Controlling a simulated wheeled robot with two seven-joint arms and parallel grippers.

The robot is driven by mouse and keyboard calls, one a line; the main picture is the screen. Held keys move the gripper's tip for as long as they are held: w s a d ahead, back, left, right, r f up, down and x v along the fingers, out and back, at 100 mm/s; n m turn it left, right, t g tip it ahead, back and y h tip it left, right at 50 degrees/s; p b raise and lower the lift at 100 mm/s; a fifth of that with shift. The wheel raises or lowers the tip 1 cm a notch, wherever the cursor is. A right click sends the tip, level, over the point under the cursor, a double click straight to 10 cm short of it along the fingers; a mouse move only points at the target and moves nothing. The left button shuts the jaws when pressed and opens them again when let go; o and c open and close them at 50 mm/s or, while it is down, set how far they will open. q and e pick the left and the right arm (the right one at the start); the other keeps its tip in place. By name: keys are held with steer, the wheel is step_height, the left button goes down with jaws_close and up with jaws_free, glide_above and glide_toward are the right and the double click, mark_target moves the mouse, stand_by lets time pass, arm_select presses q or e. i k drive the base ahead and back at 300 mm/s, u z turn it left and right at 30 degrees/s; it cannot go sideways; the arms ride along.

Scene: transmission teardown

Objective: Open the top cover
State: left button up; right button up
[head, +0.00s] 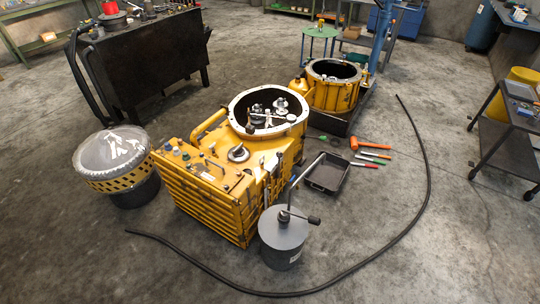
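The large yellow transmission housing (215,200) stands on the concrete floor in the middle. Its flat top plate (212,172) carries a round grey fitting (238,153), small knobs and a lever-like rod. Behind the plate, a wide round flange (236,108) is open at the top, with metal shafts and gears (268,112) showing inside. I cannot tell which part is the top cover. Neither of my grippers shows in the head view.
A grey cylinder with a handle (283,240) stands close in front. A domed yellow part (113,160) rests on a black drum at left. A black tray (327,173), an orange hammer (369,143), hand tools and a long black hose (424,180) lie right. A second yellow housing (333,92) stands behind.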

mark_target(216, 173)
steer(key=z, duration=0.15)
steer(key=i, duration=1)
